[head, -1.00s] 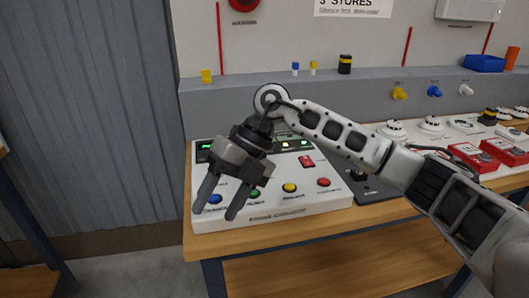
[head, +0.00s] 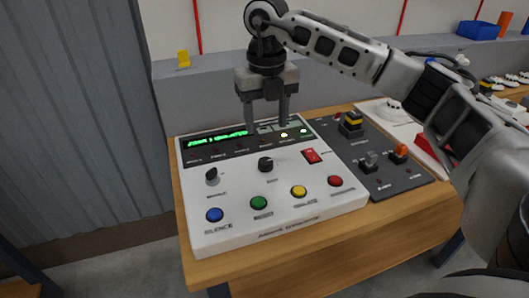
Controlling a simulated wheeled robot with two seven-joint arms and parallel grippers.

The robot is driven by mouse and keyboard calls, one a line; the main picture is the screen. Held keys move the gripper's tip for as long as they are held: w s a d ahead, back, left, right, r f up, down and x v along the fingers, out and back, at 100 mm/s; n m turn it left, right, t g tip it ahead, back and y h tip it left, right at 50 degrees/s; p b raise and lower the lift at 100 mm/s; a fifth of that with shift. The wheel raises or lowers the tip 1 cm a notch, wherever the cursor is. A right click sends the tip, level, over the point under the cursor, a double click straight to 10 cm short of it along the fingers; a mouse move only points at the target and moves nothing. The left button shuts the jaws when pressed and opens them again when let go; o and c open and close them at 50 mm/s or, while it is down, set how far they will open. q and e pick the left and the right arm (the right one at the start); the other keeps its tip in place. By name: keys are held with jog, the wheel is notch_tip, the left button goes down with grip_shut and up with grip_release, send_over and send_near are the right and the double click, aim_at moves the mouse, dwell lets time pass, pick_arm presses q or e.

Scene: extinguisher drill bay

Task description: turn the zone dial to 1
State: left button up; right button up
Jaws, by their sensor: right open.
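The control panel (head: 240,217) is a white sloped box on the wooden bench. Two black knobs stand on it: a middle one (head: 265,164), which I take as the zone dial from its small, blurred label, and a left one (head: 211,176). I cannot read which number the middle dial points at. My right gripper (head: 267,125) points down with its two fingers apart and nothing between them. My left gripper is not in view.
Blue (head: 214,215), green (head: 258,203), yellow (head: 299,191) and red (head: 335,181) buttons line the panel's front. A red rocker switch (head: 311,155) is right of the knob. A dark grey panel (head: 398,180) with switches adjoins on the right. A grey ledge (head: 195,95) runs behind.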

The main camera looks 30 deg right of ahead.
aim_at(266, 161)
notch_tip(266, 161, down, 10)
jog(key=shift+w+f+p, duration=0.1)
jog(key=shift+f+p, duration=0.05)
jog(key=shift+p, duration=0.4)
jog(key=c, duration=1)
